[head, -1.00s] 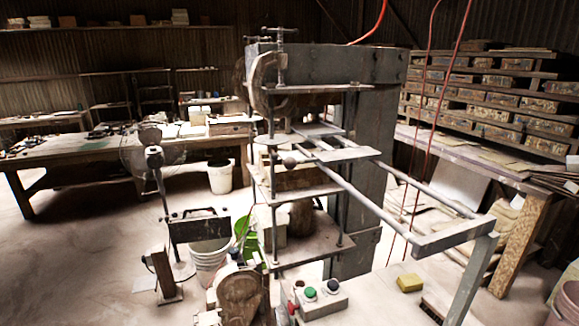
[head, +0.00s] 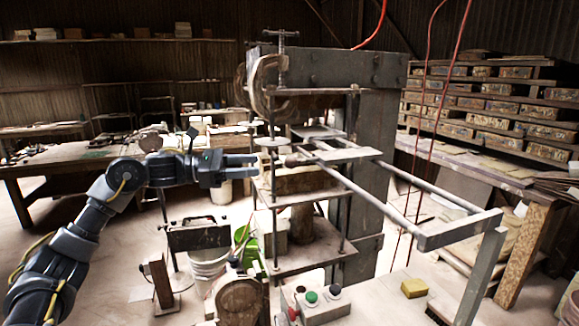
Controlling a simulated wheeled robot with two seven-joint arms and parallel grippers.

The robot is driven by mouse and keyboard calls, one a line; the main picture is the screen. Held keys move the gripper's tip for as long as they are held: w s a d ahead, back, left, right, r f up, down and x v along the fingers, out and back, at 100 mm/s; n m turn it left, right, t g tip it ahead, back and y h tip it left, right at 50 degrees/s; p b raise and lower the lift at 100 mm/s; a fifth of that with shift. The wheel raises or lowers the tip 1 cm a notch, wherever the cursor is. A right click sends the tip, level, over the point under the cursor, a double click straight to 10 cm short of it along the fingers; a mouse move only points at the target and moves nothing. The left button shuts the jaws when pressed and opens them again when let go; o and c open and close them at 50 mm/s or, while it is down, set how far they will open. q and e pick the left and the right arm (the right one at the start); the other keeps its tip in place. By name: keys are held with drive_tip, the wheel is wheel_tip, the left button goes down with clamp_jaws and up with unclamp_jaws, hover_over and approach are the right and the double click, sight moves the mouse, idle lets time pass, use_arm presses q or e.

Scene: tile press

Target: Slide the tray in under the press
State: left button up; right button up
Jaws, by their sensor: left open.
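The press (head: 385,120) is a tall grey metal frame in the middle of the head view. The tray (head: 348,155) is a flat grey plate lying across two rails (head: 385,205) that run out from the press toward the front right. A round knob (head: 292,160) shows at its left side. My left gripper (head: 255,167) is open and empty, with its fingers pointing right, just left of the knob. I cannot tell whether it touches anything. My right gripper is not in view.
A control box (head: 312,300) with green and black buttons and a yellow sponge-like block (head: 414,288) sit on the pale table in front. A dark plate on a stand (head: 200,237) and a bucket (head: 210,265) are below my left arm. Shelves (head: 490,105) stand at the right.

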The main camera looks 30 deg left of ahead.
sight(286, 160)
use_arm(q)
drive_tip(key=shift+m, duration=0.3)
drive_tip(key=p+x, duration=0.1)
drive_tip(key=x, duration=0.2)
drive_tip(key=p+x, duration=0.2)
drive_tip(key=x, duration=0.1)
drive_tip(key=r+p+x, duration=0.1)
drive_tip(key=p+x, duration=0.1)
drive_tip(key=x, duration=0.1)
drive_tip(key=shift+s+d, duration=0.1)
drive_tip(key=shift+d, duration=0.25)
drive_tip(key=shift+w+d+f, duration=0.2)
drive_tip(key=shift+w+d, duration=0.15)
drive_tip(key=shift+d, duration=0.15)
drive_tip(key=shift+c, duration=0.4)
drive_tip(key=shift+a, duration=0.1)
clamp_jaws()
